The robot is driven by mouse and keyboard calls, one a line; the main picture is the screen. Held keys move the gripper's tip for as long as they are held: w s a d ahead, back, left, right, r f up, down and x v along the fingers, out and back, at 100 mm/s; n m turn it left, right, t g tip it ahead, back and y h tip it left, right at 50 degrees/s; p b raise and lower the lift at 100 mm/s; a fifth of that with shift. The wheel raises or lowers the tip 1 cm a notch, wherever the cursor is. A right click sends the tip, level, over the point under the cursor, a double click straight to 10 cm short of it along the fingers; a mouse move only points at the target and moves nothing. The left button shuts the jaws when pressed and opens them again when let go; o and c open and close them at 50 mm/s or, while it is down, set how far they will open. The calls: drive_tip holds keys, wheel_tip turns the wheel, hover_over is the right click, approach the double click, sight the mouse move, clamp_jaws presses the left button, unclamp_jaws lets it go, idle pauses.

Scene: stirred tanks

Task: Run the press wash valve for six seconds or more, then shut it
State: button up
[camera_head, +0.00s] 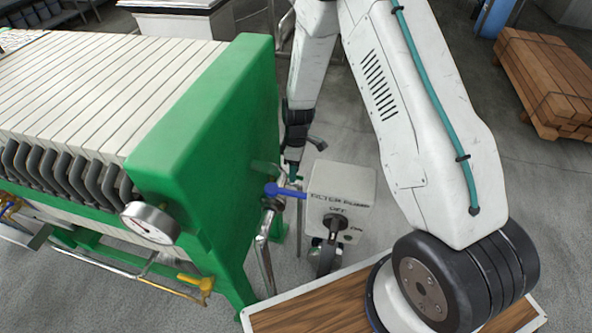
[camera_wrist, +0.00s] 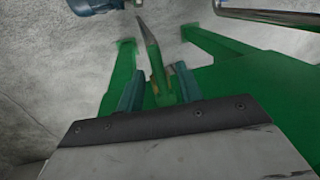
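A valve with a blue lever handle (camera_head: 284,190) sits on a bent metal pipe beside the green end plate of the filter press (camera_head: 205,125). The lever lies roughly level; I cannot read a label on it. My gripper (camera_head: 293,178) points down just above and beside the blue handle in the head view, and I cannot tell whether it touches. A blue part (camera_wrist: 95,5) shows at the top edge there, apart from the fingers.
A grey filter pump box (camera_head: 340,195) with a black knob stands just right of the valve. A yellow-handled valve (camera_head: 195,283) and a pressure gauge (camera_head: 150,223) are on the press. A wood-topped surface (camera_head: 310,315) is in front; stacked timber (camera_head: 545,80) lies back right.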

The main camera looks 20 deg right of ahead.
drive_tip(key=shift+f, duration=0.35)
clamp_jaws()
drive_tip(key=shift+w+d+n, duration=0.15)
drive_tip(key=shift+w+n, duration=0.05)
drive_tip(key=shift+n, duration=0.2)
unclamp_jaws()
